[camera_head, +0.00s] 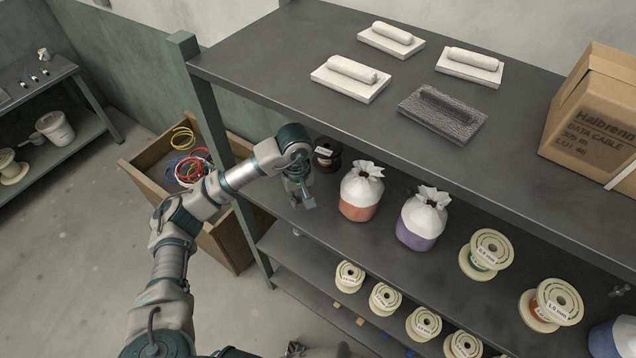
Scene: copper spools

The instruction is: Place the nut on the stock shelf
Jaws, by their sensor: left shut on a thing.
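My left gripper (303,201) points down over the left end of the shelf's middle board (395,262), below the top board's front edge. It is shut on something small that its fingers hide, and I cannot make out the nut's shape. The stock shelf is a dark grey rack with a top board (290,55) and lower boards. A dark spool (327,163) stands just behind and right of the gripper. My right gripper is not in view.
Orange (360,205) and purple (421,229) cloth-topped bundles and cream spools (485,253) stand on the middle board. More spools (384,299) stand lower. A wooden bin (148,178) holds coloured wire at left.

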